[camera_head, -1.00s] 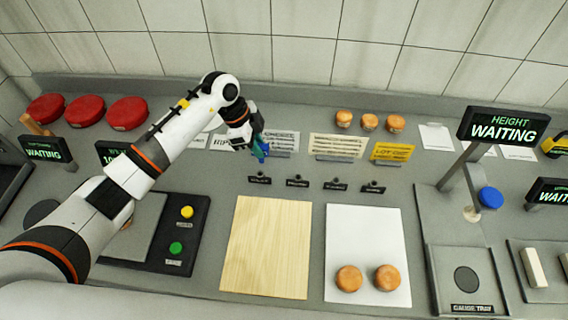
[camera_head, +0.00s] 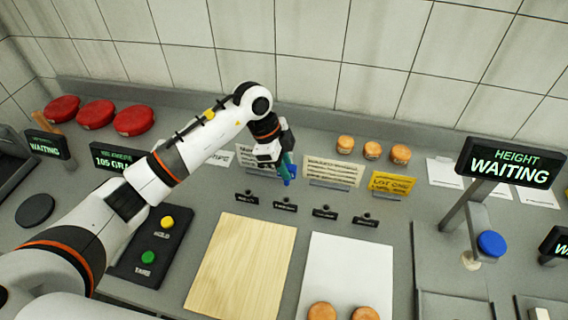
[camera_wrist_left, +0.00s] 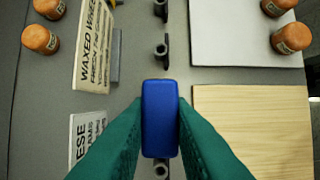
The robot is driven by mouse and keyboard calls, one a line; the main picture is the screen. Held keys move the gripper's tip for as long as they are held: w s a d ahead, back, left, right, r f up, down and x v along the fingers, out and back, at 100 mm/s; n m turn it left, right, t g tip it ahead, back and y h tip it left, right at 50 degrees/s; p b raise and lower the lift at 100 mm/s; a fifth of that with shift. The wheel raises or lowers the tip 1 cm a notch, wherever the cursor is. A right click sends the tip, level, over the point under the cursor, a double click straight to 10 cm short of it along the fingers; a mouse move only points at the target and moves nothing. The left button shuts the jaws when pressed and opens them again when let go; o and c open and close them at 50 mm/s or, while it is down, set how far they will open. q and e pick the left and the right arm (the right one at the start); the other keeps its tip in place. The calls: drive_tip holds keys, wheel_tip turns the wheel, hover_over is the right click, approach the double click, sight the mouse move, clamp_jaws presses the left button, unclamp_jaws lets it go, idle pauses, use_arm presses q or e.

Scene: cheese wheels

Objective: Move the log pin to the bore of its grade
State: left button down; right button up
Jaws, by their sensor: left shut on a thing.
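My left gripper (camera_head: 289,174) is shut on the blue log pin, and its teal fingers also show in the left wrist view (camera_wrist_left: 161,135). The blue log pin (camera_wrist_left: 160,118) is a rounded block between the fingertips, above the grey counter. A row of small black labelled holders, each with a ring-like bore, lies on the counter; one is at the left end (camera_head: 247,197), others are farther right (camera_head: 324,214) (camera_head: 366,219). In the head view the pin is near the second holder (camera_head: 285,207). In the wrist view the pin hides part of the row. Holder lettering is too small to read.
Sign cards, including a yellow one (camera_head: 391,182), stand behind the row. A wooden board (camera_head: 240,270) and a white board (camera_head: 345,265) lie in front. Orange cheeses (camera_head: 372,150) and red wheels (camera_head: 134,121) stand at the back. A HEIGHT display (camera_head: 508,162) rises at right.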

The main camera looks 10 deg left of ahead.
use_arm(q)
wheel_tip(320, 180, down, 2)
drive_tip(key=shift+f+b, duration=0.1)
drive_tip(key=shift+b, duration=0.65)
wheel_tip(320, 180, down, 2)
drive_tip(key=shift+a+f+b, duration=0.1)
drive_tip(key=shift+f+b, duration=0.15)
drive_tip(key=shift+b, duration=0.45)
drive_tip(key=shift+f, duration=0.55)
use_arm(e)
drive_tip(key=f, duration=0.3)
drive_tip(key=shift+d+f, duration=0.1)
drive_tip(key=shift+d, duration=0.25)
drive_tip(key=shift+d, duration=0.4)
drive_tip(key=shift+r, duration=0.5)
drive_tip(key=shift+a, duration=0.15)
use_arm(q)
drive_tip(key=shift+p, duration=0.5)
use_arm(e)
drive_tip(key=shift+r, duration=0.25)
use_arm(q)
drive_tip(key=shift+f+b, duration=1.05)
drive_tip(key=shift+f, duration=0.95)
use_arm(e)
drive_tip(key=shift+f, duration=1.05)
